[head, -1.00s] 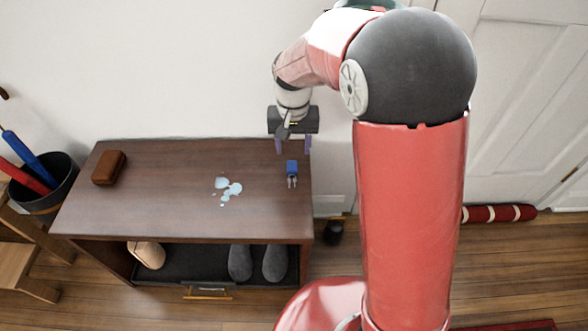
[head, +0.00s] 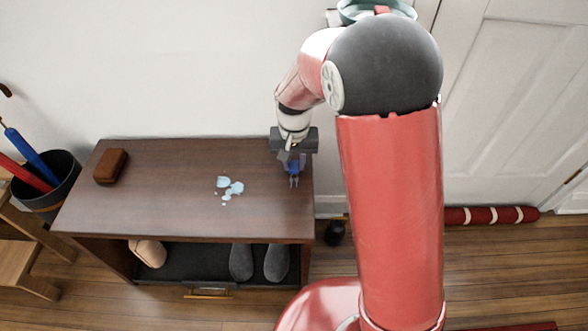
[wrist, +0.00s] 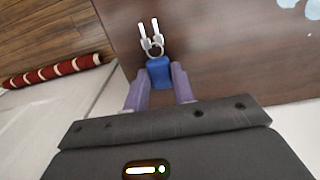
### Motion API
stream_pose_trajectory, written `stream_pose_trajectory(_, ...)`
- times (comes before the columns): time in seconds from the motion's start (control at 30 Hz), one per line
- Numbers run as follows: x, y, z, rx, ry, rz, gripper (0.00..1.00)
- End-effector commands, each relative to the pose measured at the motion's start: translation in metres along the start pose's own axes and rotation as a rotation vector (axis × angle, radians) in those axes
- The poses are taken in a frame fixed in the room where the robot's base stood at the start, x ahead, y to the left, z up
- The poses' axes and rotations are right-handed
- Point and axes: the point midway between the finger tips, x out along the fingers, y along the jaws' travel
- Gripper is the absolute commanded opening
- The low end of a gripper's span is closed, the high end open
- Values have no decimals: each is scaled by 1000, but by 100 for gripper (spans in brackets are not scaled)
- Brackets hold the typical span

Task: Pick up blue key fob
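The blue key fob (head: 292,168) lies near the right end of the dark wooden bench top (head: 165,190), its ring and two silver keys pointing to the front. My gripper (wrist: 160,68) is down over it, with one purple finger on each side of the fob. In the wrist view, the blue fob body (wrist: 159,72) sits between the fingertips, and the keys (wrist: 150,34) stick out beyond them. The fingers look open, with a narrow gap to the fob. In the head view the gripper partly hides the fob.
A light blue puddle (head: 234,187) lies left of the fob. A brown case (head: 111,166) sits at the bench's left end. Grey slippers (head: 241,262) are on the shelf below. The wall is close behind; a red-striped roll (head: 490,215) lies by the door.

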Motion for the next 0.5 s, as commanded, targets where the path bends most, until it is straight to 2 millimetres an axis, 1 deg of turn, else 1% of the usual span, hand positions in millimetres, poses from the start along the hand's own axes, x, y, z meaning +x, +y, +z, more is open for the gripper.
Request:
stream_pose_trajectory(0.03, 0, 0, 0, 0, 0, 0, 10)
stream_pose_trajectory(0.1, 0, 0, 0, 0, 0, 0, 3)
stream_pose_trajectory(0.33, -2, 0, 0, 0, 1, 0, 2)
stream_pose_trajectory(0.43, -12, 0, 0, 0, 2, -1, 2)
stream_pose_trajectory(0.5, -24, 0, -1, 0, 4, -2, 2)
